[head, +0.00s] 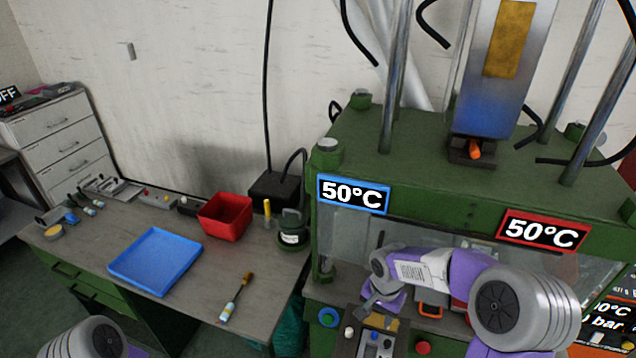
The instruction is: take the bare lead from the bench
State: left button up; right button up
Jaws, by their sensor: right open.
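I cannot make out the bare lead for certain on the grey bench (185,225). A short thin item (236,297) with a brown end and a pale blue-white end lies near the bench's right front edge; I cannot tell whether it is the lead. My right gripper (376,298) is open in front of the green press, at the right of the bench and apart from that item. Its fingers are small and partly hidden by my purple and grey wrist. My left arm shows only a grey joint at the bottom left; its gripper is out of view.
A blue tray (155,262) and a red bin (225,217) stand on the bench. Several small tools lie at its far left. A black box (273,192) and a green pot (291,232) stand at its right back. The green press (420,160) rises beside it.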

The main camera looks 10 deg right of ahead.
aim_at(228, 310)
jog(key=k, duration=1.05)
